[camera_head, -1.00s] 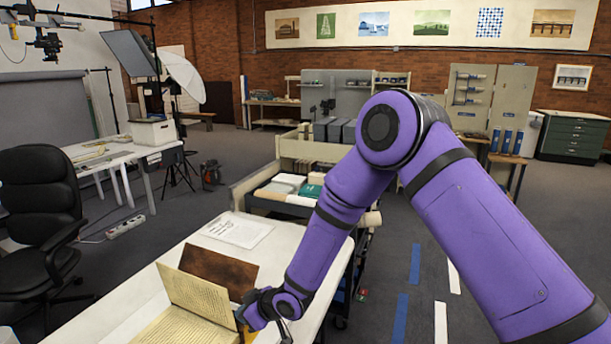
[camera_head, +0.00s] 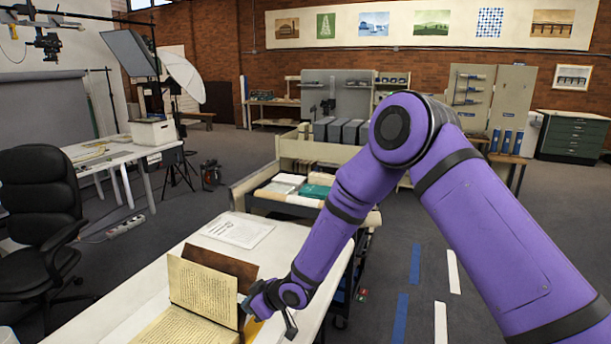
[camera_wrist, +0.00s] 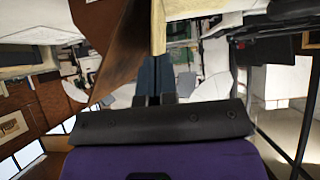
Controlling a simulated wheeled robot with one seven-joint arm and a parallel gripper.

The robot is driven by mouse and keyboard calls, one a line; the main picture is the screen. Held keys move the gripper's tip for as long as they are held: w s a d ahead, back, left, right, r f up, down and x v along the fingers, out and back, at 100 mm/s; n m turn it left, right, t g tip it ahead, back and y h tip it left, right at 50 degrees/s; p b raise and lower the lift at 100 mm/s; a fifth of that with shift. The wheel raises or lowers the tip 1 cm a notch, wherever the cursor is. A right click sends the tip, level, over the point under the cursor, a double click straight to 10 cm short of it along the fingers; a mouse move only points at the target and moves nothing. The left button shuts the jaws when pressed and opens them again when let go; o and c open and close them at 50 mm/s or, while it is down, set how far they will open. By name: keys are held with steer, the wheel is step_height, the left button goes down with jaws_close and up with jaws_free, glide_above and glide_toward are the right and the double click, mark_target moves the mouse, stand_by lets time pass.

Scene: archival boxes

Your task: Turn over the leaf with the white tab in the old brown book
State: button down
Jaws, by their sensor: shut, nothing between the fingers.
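The old brown book lies open on the white table, with its brown cover (camera_head: 228,262) at the back and written cream pages (camera_head: 180,329) in front. A written leaf (camera_head: 203,292) stands up steeply between them. I cannot make out the white tab. My gripper (camera_head: 245,308) is at the right edge of the standing leaf, partly hidden by my wrist. In the wrist view my gripper (camera_wrist: 154,75) is shut and empty. A cream page edge (camera_wrist: 158,28) is right at the fingertips; I cannot tell if they touch. The brown cover (camera_wrist: 122,55) is to its left.
A white sheet (camera_head: 237,230) lies on the table (camera_head: 195,243) behind the book. A cart (camera_head: 255,185) with books and boxes stands just beyond the table. A black chair (camera_head: 40,215) is at the left. Open floor lies to the right.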

steer(key=s+d+r, duration=0.3)
steer(key=s+d, duration=0.1)
steer(key=d, duration=0.2)
stand_by(1.0)
steer(key=shift+w, duration=0.1)
steer(key=d+r+m+t+h, duration=0.3)
steer(key=d+r+m+h, duration=0.4)
steer(key=d+r, duration=1.7)
steer(key=s+d+r+m+h, duration=0.3)
steer(key=s+d+r, duration=0.6)
steer(key=s+d, duration=0.3)
steer(key=s+d+r+m, duration=0.1)
steer(key=s, duration=0.6)
steer(key=s+d+r+m+g, duration=0.1)
steer(key=s+m, duration=0.1)
steer(key=s, duration=0.5)
steer(key=shift+s+d+r+m+g, duration=0.3)
steer(key=shift+s+d, duration=0.05)
steer(key=shift+s, duration=0.05)
